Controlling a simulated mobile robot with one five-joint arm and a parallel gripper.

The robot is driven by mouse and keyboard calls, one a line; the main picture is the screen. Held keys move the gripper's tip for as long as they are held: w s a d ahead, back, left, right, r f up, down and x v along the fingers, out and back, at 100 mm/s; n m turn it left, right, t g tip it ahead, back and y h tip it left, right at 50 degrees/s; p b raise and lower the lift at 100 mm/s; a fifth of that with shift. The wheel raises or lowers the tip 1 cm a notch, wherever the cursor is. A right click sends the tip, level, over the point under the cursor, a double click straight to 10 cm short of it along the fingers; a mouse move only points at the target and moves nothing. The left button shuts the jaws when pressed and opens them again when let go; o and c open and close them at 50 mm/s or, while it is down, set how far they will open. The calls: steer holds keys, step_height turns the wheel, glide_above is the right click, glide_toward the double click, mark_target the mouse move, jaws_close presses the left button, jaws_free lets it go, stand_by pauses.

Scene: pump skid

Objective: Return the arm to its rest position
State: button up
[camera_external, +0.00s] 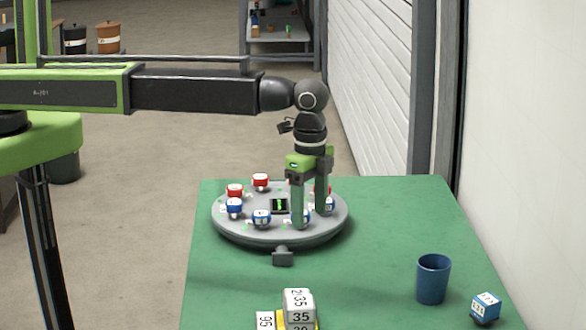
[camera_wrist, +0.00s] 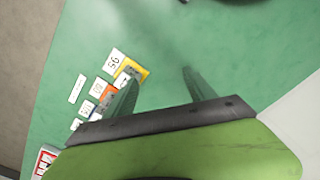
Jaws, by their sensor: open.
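My arm (camera_external: 195,92) reaches in from the left and bends down at the wrist. My gripper (camera_external: 311,219) points down over the right part of a round grey turntable (camera_external: 280,241). Its two green fingers stand apart with nothing seen between them. They hide part of the turntable and some of its pieces. In the wrist view the open fingers of my gripper (camera_wrist: 160,77) show with only green table surface between them. I cannot tell whether the fingertips touch anything.
Red pieces (camera_external: 260,181) and blue pieces (camera_external: 261,217) stand around the turntable. A blue cup (camera_external: 433,279), a blue-white cube (camera_external: 485,308) and stacked number blocks (camera_external: 299,305) are on the green table (camera_external: 385,215). A white wall (camera_external: 525,150) rises at the right.

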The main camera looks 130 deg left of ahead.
steer(key=s+d+f+m+b, duration=0.2)
steer(key=d, duration=1.3)
steer(key=s+d+f+m+b, duration=0.1)
steer(key=s+d+f+b, duration=0.15)
steer(key=d, duration=1.35)
steer(key=s+d+f+n, duration=0.1)
steer(key=s+d, duration=0.7)
steer(key=s, duration=0.1)
steer(key=shift+s+n, duration=0.35)
steer(key=shift+n, duration=0.05)
